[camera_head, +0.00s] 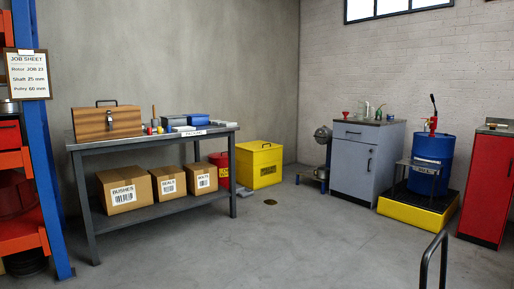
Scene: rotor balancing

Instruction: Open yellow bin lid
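The yellow bin (260,166) stands on the floor near the back corner, to the right of the workbench. It is box-shaped, with a dark label on its front. Its lid (260,148) looks shut, with a small dark detail near the top. The bench legs and a red container stand at its left side. My gripper is not in view, so I cannot see whether it is open or shut.
A red container (221,170) stands beside the bin. The workbench (150,138) holds a wooden case, with cardboard boxes below. A grey cabinet (365,162) and blue drum (431,160) stand right. A black rail (433,262) rises front right. The middle floor is clear.

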